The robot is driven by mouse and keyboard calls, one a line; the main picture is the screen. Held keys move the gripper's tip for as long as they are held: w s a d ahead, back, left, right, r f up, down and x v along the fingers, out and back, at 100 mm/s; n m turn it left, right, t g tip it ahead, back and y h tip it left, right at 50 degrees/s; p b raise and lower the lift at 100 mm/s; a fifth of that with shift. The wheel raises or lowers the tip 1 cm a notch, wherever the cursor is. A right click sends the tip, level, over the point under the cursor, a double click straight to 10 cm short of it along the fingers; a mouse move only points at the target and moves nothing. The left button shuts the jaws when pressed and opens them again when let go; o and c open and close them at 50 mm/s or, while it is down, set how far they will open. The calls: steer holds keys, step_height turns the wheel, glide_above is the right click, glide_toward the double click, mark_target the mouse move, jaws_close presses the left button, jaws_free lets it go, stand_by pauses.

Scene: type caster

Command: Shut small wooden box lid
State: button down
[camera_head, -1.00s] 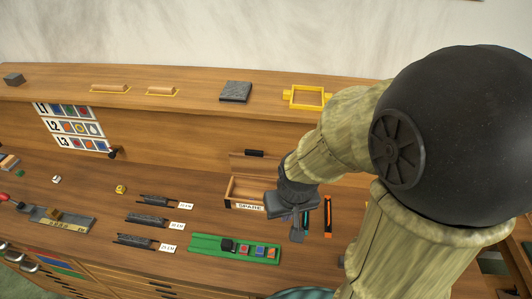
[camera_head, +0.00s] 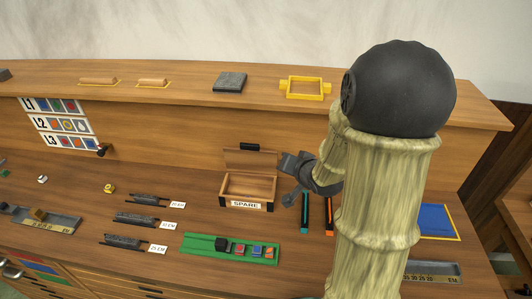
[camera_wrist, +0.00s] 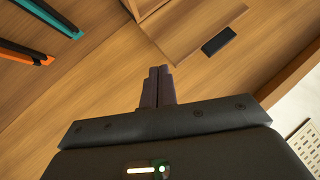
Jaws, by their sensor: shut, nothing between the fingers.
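The small wooden box (camera_head: 236,189), labelled SPARE, sits open on the bench in the head view. Its lid (camera_head: 245,159) stands raised at the back, with a black handle (camera_head: 250,147) on its upper edge. In the wrist view, part of the lid (camera_wrist: 185,25) and its black handle (camera_wrist: 218,41) show at the top; most of the box is cut off. My gripper (camera_wrist: 159,72) is shut and empty. It is just right of the box in the head view and apart from the lid in the wrist view.
Teal and orange tools (camera_head: 329,213) lie right of the box. A green tray (camera_head: 205,246) with several small blocks lies in front of it. Black racks (camera_head: 135,219) are to the left. A raised shelf (camera_head: 190,90) behind holds a yellow frame (camera_head: 286,92) and a dark block (camera_head: 230,81).

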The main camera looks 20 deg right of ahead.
steer(key=m+t+y+b, duration=0.1)
steer(key=y, duration=0.1)
steer(key=m+t+y+b, duration=0.2)
steer(key=y, duration=0.1)
steer(key=m+t+y+b, duration=0.2)
steer(key=y, duration=0.1)
steer(key=shift+w+d+f, duration=0.15)
steer(key=shift+w+d, duration=0.15)
steer(key=shift+w, duration=0.1)
steer(key=shift+w, duration=0.1)
steer(key=p, duration=0.1)
glide_above(251, 159)
steer(key=s+d, duration=0.1)
steer(key=d, duration=0.4)
steer(key=shift+s+a+r, duration=0.15)
steer(key=shift+a+r, duration=0.1)
steer(key=shift+r, duration=0.05)
